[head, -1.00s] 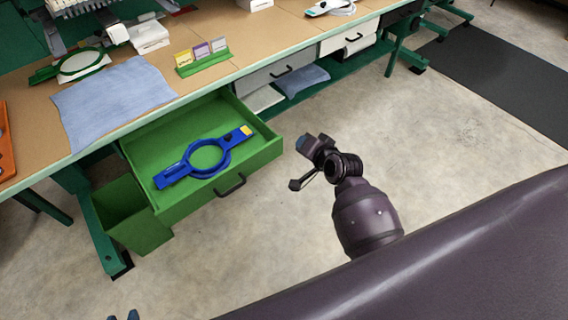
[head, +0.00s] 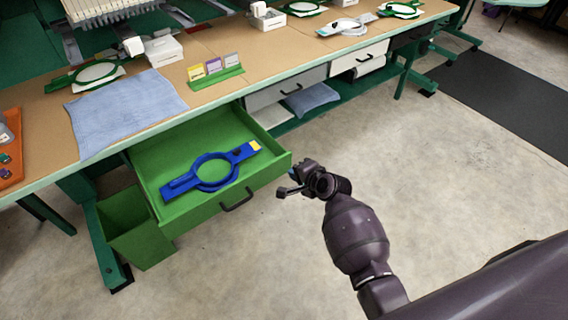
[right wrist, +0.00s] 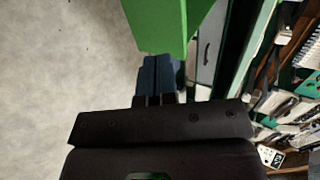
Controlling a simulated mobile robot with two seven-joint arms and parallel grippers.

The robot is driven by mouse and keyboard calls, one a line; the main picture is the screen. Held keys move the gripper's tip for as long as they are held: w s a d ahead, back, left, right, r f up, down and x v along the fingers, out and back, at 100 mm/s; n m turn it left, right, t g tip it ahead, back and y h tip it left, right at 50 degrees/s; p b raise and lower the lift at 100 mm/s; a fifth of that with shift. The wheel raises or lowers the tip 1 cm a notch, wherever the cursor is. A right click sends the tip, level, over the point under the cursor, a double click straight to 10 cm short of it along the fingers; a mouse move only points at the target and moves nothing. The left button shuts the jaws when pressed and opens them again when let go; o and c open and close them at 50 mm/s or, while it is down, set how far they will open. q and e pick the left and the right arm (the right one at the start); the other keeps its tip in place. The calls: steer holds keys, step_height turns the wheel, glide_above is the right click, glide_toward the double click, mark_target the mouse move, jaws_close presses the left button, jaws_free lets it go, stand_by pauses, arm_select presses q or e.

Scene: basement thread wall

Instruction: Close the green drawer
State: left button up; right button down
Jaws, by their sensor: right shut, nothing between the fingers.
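The green drawer (head: 200,212) is pulled out from under the workbench. Its dark handle (head: 238,200) is on the front panel. A blue ring-shaped frame (head: 236,172) lies inside it. My right gripper (head: 291,172) is shut and empty, beside the right end of the drawer front. In the right wrist view its fingers (right wrist: 160,65) overlap the lower edge of a green drawer panel (right wrist: 160,22); I cannot tell if they touch it. My left gripper is not in view.
The wooden workbench (head: 50,108) holds a blue cloth (head: 125,105) and a green card stand (head: 216,76). A grey drawer (head: 285,88) sits closed to the right. A green bin (head: 135,230) stands below the drawer. The floor (head: 450,170) to the right is clear.

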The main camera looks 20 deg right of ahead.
mark_target(280, 161)
steer(key=w, duration=0.2)
steer(key=w+a+f, duration=0.1)
steer(key=shift+w+a+b, duration=0.1)
steer(key=shift+w+b, duration=0.15)
steer(key=shift+b, duration=0.1)
steer(key=shift+w+a, duration=0.15)
steer(key=shift+w, duration=0.4)
steer(key=shift+w+r, duration=0.1)
steer(key=shift+w, duration=0.15)
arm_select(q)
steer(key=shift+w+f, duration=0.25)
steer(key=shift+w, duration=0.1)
arm_select(e)
steer(key=shift+a, duration=0.1)
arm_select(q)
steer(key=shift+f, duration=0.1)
